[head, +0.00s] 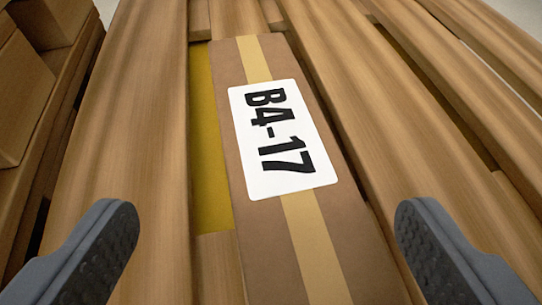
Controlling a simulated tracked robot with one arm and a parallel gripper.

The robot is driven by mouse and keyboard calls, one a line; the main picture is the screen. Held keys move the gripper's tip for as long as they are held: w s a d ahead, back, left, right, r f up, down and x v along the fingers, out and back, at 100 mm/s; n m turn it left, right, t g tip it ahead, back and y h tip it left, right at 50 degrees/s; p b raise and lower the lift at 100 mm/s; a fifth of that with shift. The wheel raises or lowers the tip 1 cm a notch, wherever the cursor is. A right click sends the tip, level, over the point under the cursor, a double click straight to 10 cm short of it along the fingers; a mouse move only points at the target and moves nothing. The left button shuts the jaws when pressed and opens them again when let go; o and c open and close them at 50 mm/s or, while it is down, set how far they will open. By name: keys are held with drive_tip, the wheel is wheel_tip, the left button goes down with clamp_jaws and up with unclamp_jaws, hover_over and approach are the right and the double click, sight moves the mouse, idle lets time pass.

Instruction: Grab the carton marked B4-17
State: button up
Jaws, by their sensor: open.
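The carton marked B4-17 (232,175) is a long, narrow brown box with a tan tape strip along its top. A white label with black "B4-17" is stuck on it, the text running down the picture. It lies among wooden slats in the middle of the head view, slightly slanted, and its near end runs out of the bottom edge. My gripper (262,240) is open, one dark ribbed finger on each side of the carton. Both fingers are apart from the carton, with a gap on each side. I cannot tell their height above it.
Long wooden slats (130,110) lie left and right of the carton. A yellow surface (208,150) shows in the gap at its left. Other brown boxes (22,90) stand at the far left. Pale floor shows at the top right corner.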

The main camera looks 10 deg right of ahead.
sight(278, 148)
drive_tip(key=shift+d+b+x, duration=0.15)
drive_tip(key=shift+b+x, duration=0.6)
drive_tip(key=shift+x, duration=0.9)
drive_tip(key=shift+d+b+x, duration=0.2)
drive_tip(key=shift+b+x, duration=0.55)
drive_tip(key=shift+x, duration=0.9)
drive_tip(key=shift+r, duration=0.1)
clamp_jaws()
